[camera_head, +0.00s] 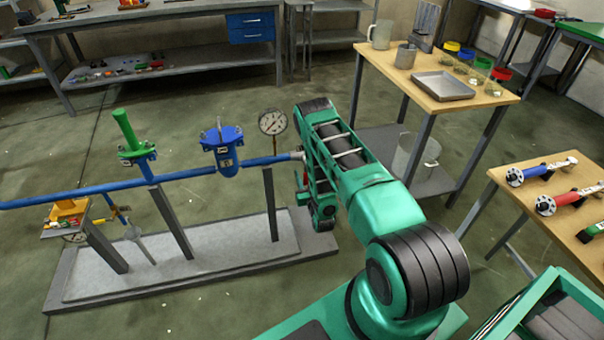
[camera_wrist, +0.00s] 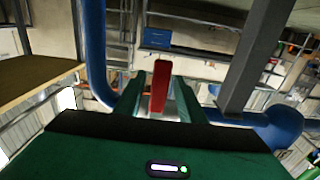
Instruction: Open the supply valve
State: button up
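A red handle-like bar (camera_wrist: 159,88) stands upright in the middle of the wrist view. The two green fingers of my gripper (camera_wrist: 159,102) are on either side of it, with a gap showing on both sides. I cannot tell how deep the bar sits between them. A blue pipe (camera_wrist: 97,55) bends down on the left of the bar in the wrist view. In the head view, the blue pipe (camera_head: 90,194) runs to my arm, which hides its right end, the red bar and my fingertips. A green-handled fitting (camera_head: 127,133) stands on this pipe.
A blue canister (camera_head: 223,150) and a round gauge (camera_head: 272,122) sit on the pipe. Grey posts on a low plinth (camera_head: 180,264) carry it. A wooden table (camera_head: 425,93) with vessels and a tray stands right of my arm. The floor behind the pipe is clear.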

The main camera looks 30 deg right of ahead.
jog(key=shift+x, duration=1.1)
grip_shut()
jog(key=shift+d, duration=0.15)
